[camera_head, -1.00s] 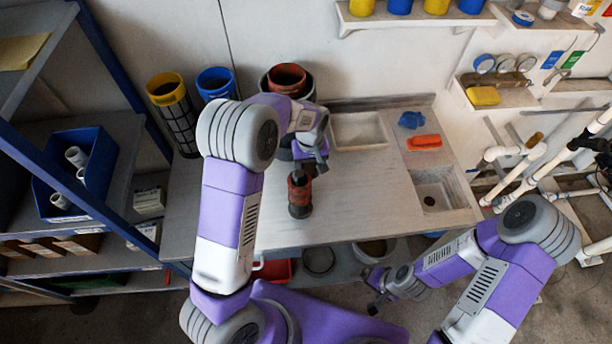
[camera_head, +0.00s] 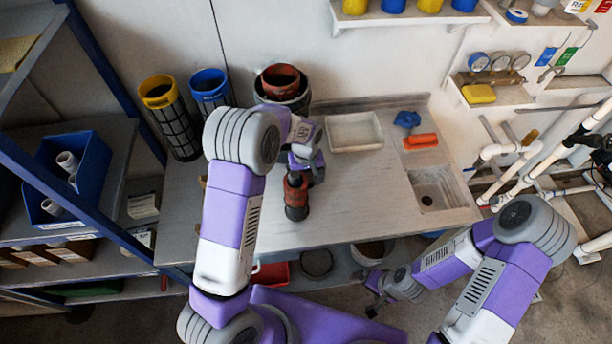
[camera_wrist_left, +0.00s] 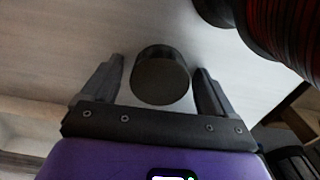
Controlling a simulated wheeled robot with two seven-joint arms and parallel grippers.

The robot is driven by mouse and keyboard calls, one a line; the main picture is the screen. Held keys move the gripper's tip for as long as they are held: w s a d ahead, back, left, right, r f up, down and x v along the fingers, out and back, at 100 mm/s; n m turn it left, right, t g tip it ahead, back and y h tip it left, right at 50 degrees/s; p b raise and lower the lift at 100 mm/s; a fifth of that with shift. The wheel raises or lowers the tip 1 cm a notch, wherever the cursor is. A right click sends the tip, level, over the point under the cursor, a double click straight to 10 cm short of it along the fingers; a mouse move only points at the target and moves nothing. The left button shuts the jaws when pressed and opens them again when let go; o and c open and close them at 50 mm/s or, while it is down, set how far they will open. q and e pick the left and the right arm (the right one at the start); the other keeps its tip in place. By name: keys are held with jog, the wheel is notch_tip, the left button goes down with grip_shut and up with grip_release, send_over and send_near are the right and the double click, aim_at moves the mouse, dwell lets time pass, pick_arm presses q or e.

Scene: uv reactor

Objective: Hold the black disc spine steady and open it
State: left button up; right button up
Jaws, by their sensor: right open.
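A red and dark cylinder (camera_head: 297,198) stands upright on the grey bench, near its front middle. My left gripper (camera_head: 312,172) is beside its upper part; its fingertips are unclear in the head view. In the left wrist view the left gripper (camera_wrist_left: 160,88) is open, with a black round cylinder (camera_wrist_left: 160,80) between its fingers and visible gaps on both sides. A red and black ribbed body (camera_wrist_left: 285,30) is at the upper right there. I cannot tell which of these is the spine. My right gripper (camera_head: 374,292) is open and empty, low in front of the bench.
A dark pot with a red one inside (camera_head: 284,82) stands behind my left wrist. Yellow-rimmed (camera_head: 160,92) and blue-rimmed (camera_head: 210,84) mesh cylinders are at the back left. A shallow tray (camera_head: 354,134) and a sink (camera_head: 434,190) are to the right. The bench (camera_head: 360,195) is clear between.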

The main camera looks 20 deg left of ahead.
pick_arm(q)
jog(key=shift+r, duration=0.25)
notch_tip(320, 180, up, 12)
jog(key=p, duration=0.3)
